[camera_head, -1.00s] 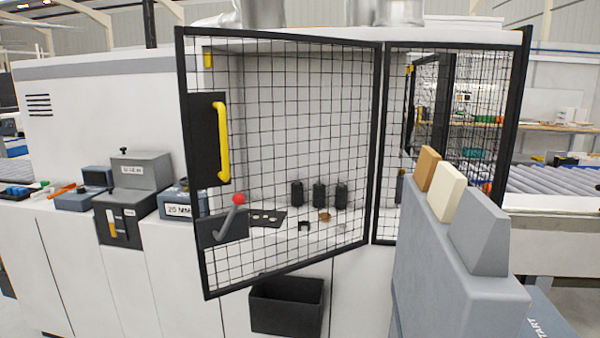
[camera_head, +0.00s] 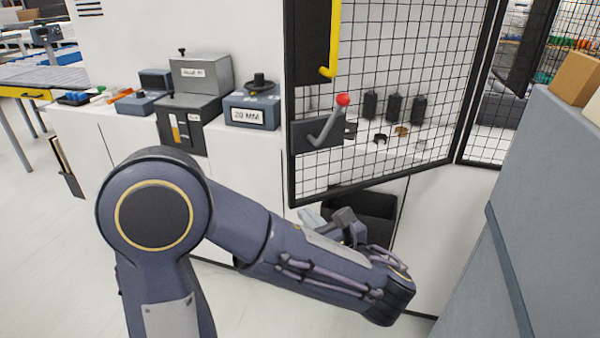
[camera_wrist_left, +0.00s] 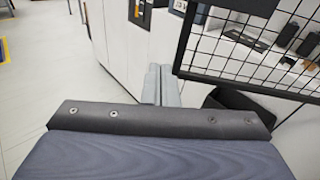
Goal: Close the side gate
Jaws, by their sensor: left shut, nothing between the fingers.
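The side gate (camera_head: 372,183) is a black-framed wire mesh door standing swung open, its free edge towards me. It carries a yellow handle (camera_head: 333,40) on a dark plate and a lever with a red knob (camera_head: 343,100). The gate also shows at the upper right of the left wrist view (camera_wrist_left: 184,40). My left gripper (camera_head: 308,217) is low, in front of the white machine and just below the gate's lower free corner, partly hidden behind my forearm. In the left wrist view its grey fingers (camera_wrist_left: 161,72) are together and empty. My right gripper is out of view.
A black bin (camera_head: 375,207) hangs on the machine front below the gate. A grey box labelled 20 MM (camera_head: 251,110) and other control boxes stand on the ledge left of the gate. A large grey block (camera_head: 550,190) stands at the right. Floor is clear at left.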

